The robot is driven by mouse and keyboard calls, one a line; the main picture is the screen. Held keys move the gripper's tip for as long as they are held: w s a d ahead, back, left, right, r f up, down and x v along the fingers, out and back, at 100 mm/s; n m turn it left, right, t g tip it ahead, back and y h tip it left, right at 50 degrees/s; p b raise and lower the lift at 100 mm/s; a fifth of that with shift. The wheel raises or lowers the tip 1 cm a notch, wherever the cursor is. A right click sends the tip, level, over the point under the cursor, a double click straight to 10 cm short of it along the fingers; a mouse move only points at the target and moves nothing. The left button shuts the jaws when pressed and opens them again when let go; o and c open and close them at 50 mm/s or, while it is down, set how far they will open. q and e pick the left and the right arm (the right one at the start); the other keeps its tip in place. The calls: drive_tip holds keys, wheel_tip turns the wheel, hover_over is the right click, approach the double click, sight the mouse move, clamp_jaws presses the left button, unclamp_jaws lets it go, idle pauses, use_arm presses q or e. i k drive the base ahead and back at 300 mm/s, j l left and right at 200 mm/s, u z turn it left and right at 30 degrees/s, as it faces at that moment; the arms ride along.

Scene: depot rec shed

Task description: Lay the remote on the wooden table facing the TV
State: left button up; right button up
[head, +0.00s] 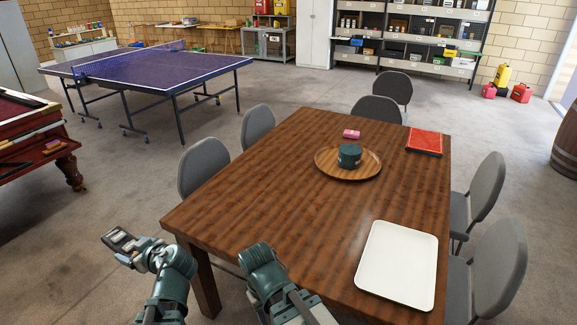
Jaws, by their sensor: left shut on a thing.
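My left gripper (132,249) is in the lower left, over the floor just off the table's near left corner. It is shut on a small dark grey thing with a lighter patch, which looks like the remote (118,238). The remote is held clear of the table, and the jaws cover part of it. The wooden table (250,215) is brown and striped, with its near left corner close to my arms. My right arm shows at the table's near edge, but I cannot make out its gripper. No TV is in view.
Grey chairs (204,166) stand around. The table's left and middle are clear.

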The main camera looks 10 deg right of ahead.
sight(295, 261)
drive_tip(key=k+l+z, duration=0.1)
drive_tip(key=l+z, duration=0.2)
drive_tip(key=l, duration=0.8)
drive_tip(key=l+z, duration=0.25)
drive_tip(key=l, duration=0.8)
